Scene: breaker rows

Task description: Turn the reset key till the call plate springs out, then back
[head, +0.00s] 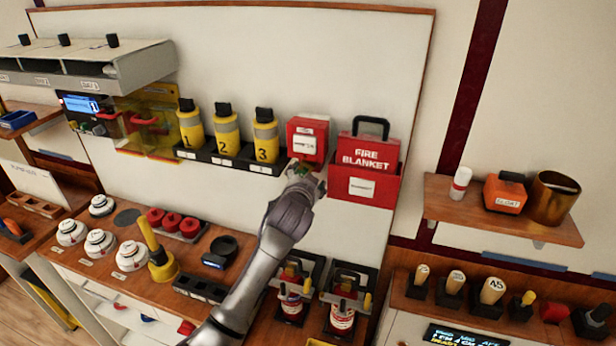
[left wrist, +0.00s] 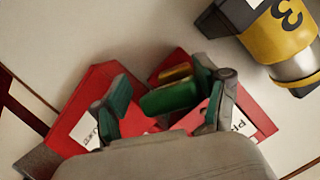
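The red call point (head: 307,134) is on the wall panel, with a white plate (head: 305,144) on its front. In the left wrist view, the red box at right (left wrist: 258,118) appears to be this call point. My left gripper (head: 303,172) is at the lower edge of the call point. In the left wrist view my left gripper (left wrist: 165,105) has two green-padded fingers set apart. A green block with a brass-coloured part, apparently the reset key (left wrist: 172,97), lies between them, close to the right finger; contact is unclear. My right gripper is not in view.
The fire blanket holder (head: 362,187) is close to the right of the call point. Yellow cylinder 3 (head: 265,136) stands in a black rack just left of it. Below, a wooden bench (head: 120,283) carries detectors and tools. A shelf (head: 480,212) is at right.

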